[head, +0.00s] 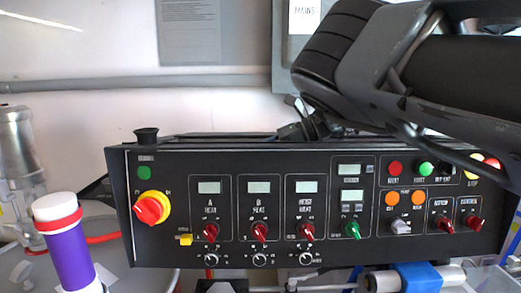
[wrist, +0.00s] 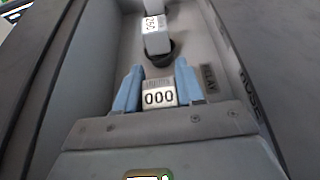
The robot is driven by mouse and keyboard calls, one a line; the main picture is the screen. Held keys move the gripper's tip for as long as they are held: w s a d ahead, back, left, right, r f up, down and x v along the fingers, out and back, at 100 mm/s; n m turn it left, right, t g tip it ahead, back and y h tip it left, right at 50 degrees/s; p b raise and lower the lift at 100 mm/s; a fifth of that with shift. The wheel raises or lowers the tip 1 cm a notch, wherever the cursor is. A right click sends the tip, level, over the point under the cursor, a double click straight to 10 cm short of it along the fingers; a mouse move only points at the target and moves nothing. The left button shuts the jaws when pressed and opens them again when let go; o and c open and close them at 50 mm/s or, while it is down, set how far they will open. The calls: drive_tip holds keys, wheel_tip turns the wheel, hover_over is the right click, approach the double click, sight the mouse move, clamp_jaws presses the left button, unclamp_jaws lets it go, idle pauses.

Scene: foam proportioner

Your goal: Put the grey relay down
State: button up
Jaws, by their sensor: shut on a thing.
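In the wrist view my gripper (wrist: 157,90) has two blue fingers, one on each side of a small grey relay (wrist: 159,97) with a white label reading 000. It is shut on this relay, inside or just above a grey trough; I cannot tell whether the relay touches the trough floor. In the head view my dark arm reaches in from the upper right, and its end goes behind the top of the control panel, where the relay is hidden.
Another grey block (wrist: 156,36) with a white number label stands in the trough (wrist: 100,60), beyond the relay. Trough walls rise on both sides. The black control panel (head: 330,180) has knobs and switches. A purple bottle (head: 70,250) stands at left.

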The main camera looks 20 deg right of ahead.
drive_tip(key=o, duration=1.1)
drive_tip(key=shift+c, duration=0.2)
drive_tip(key=shift+d+r, duration=0.2)
drive_tip(key=shift+r, duration=0.15)
drive_tip(key=b+v, duration=0.3)
drive_tip(key=v, duration=0.8)
drive_tip(key=shift+s+d+r, duration=0.1)
drive_tip(key=shift+d+r, duration=0.05)
drive_tip(key=shift+d, duration=0.1)
